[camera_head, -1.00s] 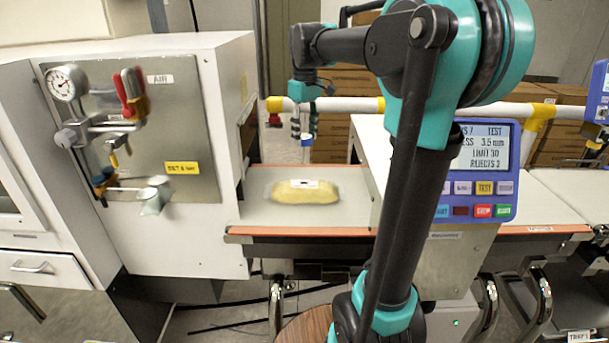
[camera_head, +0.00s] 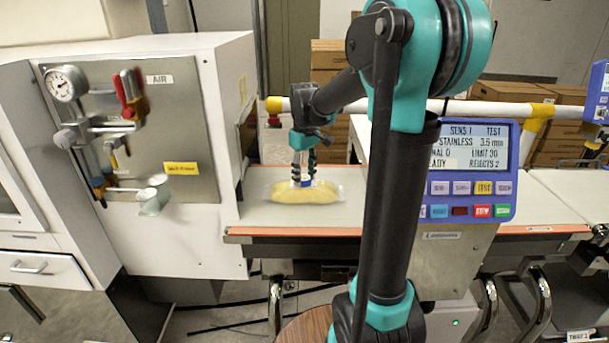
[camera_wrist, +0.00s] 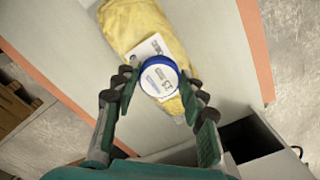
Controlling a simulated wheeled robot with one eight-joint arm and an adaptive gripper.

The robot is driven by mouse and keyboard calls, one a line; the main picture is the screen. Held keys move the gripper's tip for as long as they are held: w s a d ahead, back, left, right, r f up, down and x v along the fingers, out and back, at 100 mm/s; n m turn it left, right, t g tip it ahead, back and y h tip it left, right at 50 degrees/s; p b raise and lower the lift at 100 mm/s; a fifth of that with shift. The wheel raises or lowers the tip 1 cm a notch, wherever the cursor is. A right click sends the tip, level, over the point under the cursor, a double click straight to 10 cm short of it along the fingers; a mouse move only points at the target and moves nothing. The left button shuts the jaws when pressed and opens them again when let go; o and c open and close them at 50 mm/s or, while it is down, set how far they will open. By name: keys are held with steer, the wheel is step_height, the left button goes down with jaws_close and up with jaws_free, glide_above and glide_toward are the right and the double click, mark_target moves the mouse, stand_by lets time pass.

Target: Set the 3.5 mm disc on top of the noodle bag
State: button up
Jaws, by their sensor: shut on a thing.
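The noodle bag (camera_head: 318,194), a yellow clear-ended pack with a white label, lies flat on the belt; it also shows in the wrist view (camera_wrist: 135,22). My gripper (camera_head: 302,182) points down over the bag's middle. In the wrist view my gripper (camera_wrist: 158,88) is shut on the disc (camera_wrist: 158,77), which is white with a blue rim and printed text. The disc (camera_head: 304,183) shows small and partly hidden by the fingers in the head view. It is over the bag's label; I cannot tell whether it touches the bag.
The belt (camera_head: 258,212) has free room around the bag. A white cabinet with a gauge panel (camera_head: 130,185) stands at left. The blue control panel (camera_head: 478,165) and detector housing stand at right. A white and yellow rail (camera_head: 350,106) runs behind.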

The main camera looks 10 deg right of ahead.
mark_target(305, 178)
steer(key=shift+f, duration=0.1)
steer(key=o, duration=1.1)
steer(key=shift+o, duration=0.2)
step_height(305, 178, up, 12)
